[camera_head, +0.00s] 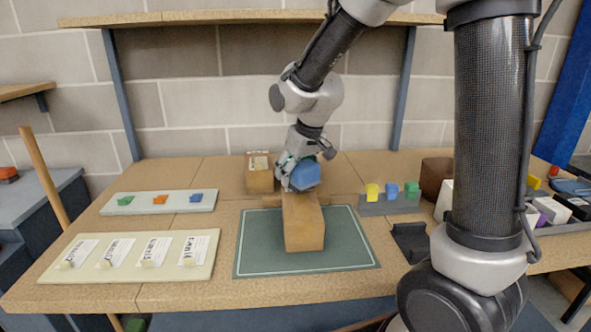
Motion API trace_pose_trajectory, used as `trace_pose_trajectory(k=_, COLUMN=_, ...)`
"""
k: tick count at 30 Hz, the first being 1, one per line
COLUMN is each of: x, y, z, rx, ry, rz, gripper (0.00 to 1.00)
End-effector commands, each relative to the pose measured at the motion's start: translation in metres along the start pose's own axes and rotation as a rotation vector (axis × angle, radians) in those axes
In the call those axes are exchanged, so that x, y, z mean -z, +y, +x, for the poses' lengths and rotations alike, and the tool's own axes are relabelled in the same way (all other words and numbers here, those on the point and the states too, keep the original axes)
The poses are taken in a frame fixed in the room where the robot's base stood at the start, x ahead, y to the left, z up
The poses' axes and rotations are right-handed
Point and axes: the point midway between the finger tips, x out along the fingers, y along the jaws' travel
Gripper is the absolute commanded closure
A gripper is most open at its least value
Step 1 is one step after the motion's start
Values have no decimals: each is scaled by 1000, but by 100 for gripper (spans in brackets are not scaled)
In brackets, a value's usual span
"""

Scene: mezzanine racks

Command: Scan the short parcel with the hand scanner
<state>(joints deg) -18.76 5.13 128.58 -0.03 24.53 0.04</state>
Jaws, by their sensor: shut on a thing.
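My gripper (287,177) is shut on a blue hand scanner (306,177), held over the back end of a brown parcel. That parcel (304,228) lies on the green mat (347,240) with its long side running away from me. Whether the scanner touches it or hovers just above cannot be told. A second brown parcel (259,178) stands behind the mat to the left, with a pale label on its top. Which of the two is the short one is not certain from this view. The gripper's fingertips are partly hidden by the scanner.
A dark, empty holder (411,242) stands right of the mat. A grey rack (388,205) holds yellow, blue and green blocks. A pale tray (160,203) with small coloured pieces and a board (130,257) with label cards lie left. A brown container (437,172) stands at right.

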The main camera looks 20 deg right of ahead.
Motion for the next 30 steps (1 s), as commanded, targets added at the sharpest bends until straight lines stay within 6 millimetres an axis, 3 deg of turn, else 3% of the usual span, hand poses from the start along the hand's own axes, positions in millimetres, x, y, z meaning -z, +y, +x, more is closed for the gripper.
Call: trace_pose_trajectory(k=30, x=-2, y=0, z=7, rx=0, ry=1, rz=0, gripper=91)
